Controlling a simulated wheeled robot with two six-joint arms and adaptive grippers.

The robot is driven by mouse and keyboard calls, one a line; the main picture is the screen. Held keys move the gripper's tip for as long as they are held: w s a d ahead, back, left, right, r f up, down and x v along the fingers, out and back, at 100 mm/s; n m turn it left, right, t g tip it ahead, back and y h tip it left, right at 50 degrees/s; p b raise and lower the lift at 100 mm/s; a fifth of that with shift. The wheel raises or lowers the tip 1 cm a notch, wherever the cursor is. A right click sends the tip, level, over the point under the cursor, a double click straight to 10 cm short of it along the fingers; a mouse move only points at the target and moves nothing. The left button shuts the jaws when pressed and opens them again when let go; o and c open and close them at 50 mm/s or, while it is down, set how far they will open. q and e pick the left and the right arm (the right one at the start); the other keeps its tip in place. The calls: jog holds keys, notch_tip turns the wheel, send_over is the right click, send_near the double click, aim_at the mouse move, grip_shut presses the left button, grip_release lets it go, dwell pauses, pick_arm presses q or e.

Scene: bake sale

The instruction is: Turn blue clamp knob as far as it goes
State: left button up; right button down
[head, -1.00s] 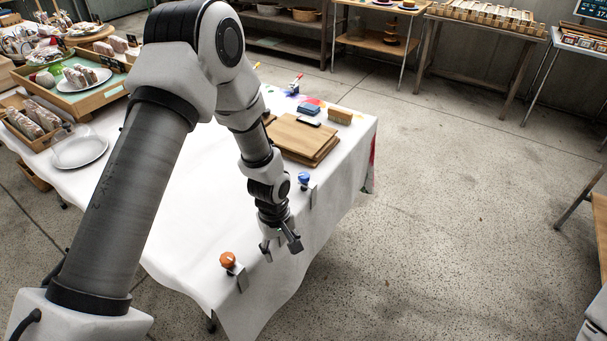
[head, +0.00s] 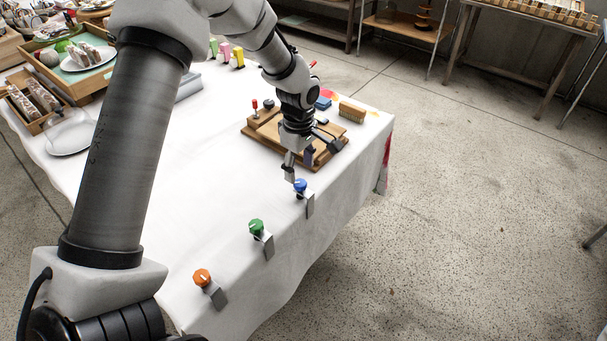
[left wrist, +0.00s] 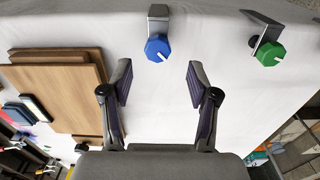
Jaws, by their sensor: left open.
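The blue clamp knob (head: 300,185) sits on a grey clamp at the table's right edge. In the left wrist view the blue knob (left wrist: 157,49) lies ahead of the fingertips, roughly centred between them, with a white pointer line on its face. My left gripper (head: 304,166) is open and empty just beyond the knob in the head view, above the table by the wooden boards. In the left wrist view the two fingers of my left gripper (left wrist: 158,80) stand wide apart and do not touch the knob. My right gripper is not in view.
A green clamp knob (head: 256,227) and an orange clamp knob (head: 202,277) sit along the same edge. The white cloth left of the knobs is clear.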

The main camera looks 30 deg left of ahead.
aim_at(300, 183)
pick_arm(q)
jog(key=f, duration=0.5)
jog(key=shift+w, duration=0.25)
jog(key=shift+s, duration=0.15)
grip_shut()
